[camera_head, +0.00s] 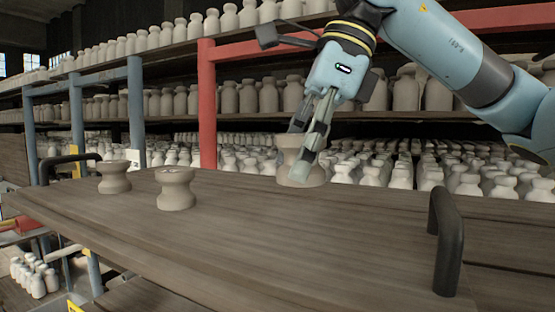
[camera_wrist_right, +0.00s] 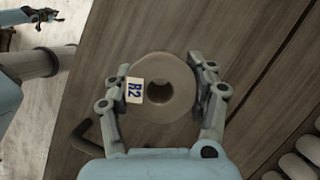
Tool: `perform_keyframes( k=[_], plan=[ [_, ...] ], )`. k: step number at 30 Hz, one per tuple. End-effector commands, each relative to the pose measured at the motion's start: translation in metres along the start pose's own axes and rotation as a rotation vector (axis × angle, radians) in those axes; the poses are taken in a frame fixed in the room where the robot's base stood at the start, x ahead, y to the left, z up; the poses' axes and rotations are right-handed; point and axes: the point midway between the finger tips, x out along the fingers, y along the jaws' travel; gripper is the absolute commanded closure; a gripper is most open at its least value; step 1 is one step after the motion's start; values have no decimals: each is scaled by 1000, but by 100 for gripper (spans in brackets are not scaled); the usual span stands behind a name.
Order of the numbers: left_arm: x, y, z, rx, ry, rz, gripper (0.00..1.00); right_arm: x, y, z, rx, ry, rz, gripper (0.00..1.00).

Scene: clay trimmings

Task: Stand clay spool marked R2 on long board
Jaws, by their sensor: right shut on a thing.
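The clay spool marked R2 (camera_head: 290,145) is a pale, waisted piece at the far side of the long board (camera_head: 270,240). My right gripper (camera_head: 303,165) comes down from above and is shut on it, one finger on each side. In the right wrist view the spool (camera_wrist_right: 175,75) is seen from above, with its centre hole and R2 label, between the fingers of the right gripper (camera_wrist_right: 162,92). The spool looks upright; I cannot tell whether its base touches the board. My left gripper (camera_wrist_right: 45,15) shows small at the wrist view's top left, its opening unclear.
Two more spools stand on the board, one at the left (camera_head: 114,178) and one nearer (camera_head: 175,190). A black handle (camera_head: 447,240) rises at the right end, another (camera_head: 62,161) at the left. Racks of clay bottles stand behind. The board's middle and front are clear.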

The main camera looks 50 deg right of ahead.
Motion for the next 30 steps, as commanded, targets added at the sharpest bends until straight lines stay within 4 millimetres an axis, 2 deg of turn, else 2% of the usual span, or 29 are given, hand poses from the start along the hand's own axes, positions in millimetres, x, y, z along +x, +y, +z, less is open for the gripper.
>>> perform_keyframes(
  k=[1,9,14,22,30],
  plan=[
    [-14,-1,-2,0,1,0,60,-1,2,8,0,-8,8,86],
    [-26,-2,-3,0,1,0,60,20,-3,17,-1,-4,2,86],
    [-27,-2,-4,0,1,0,60,27,-3,16,3,1,0,87],
    [-28,-2,-4,0,2,0,60,59,-3,2,3,3,1,86],
    [-28,-2,-4,0,2,0,60,61,-4,2,1,-1,-1,86]
  ],
)
